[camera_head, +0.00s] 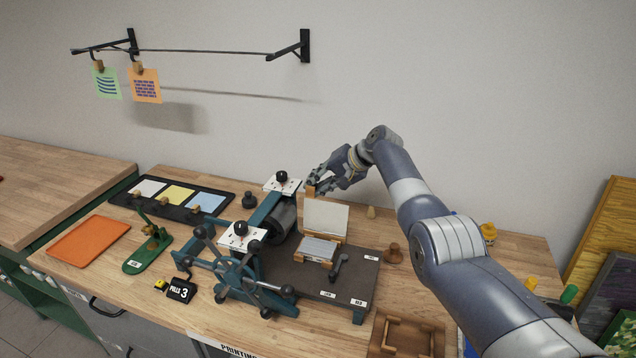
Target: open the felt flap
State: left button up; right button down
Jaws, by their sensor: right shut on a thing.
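The felt flap (326,217) is a pale panel that stands roughly upright at the back of the press bed. Below it lies a wooden-edged block (318,248) with a light grey face. My right gripper (313,187) is at the flap's upper left corner, shut on its small wooden tab (310,193). The fingertips are small in the picture and partly hide the tab. My left gripper is not in view.
The teal press (262,215) with its roller and spoked wheel stands left of the flap. The dark bed (340,287) carries a small handle (338,267). A wooden knob (393,253) and a wooden tray (407,335) are to the right. A card line (200,51) hangs on the wall.

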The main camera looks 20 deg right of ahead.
jog(key=shift+w+d, duration=0.1)
jog(key=shift+d, duration=0.15)
jog(key=c, duration=1.7)
grip_release()
jog(key=shift+o, duration=1.2)
jog(key=shift+w, duration=0.1)
jog(key=v, duration=1.1)
jog(key=shift+d, duration=0.4)
jog(key=shift+r, duration=0.2)
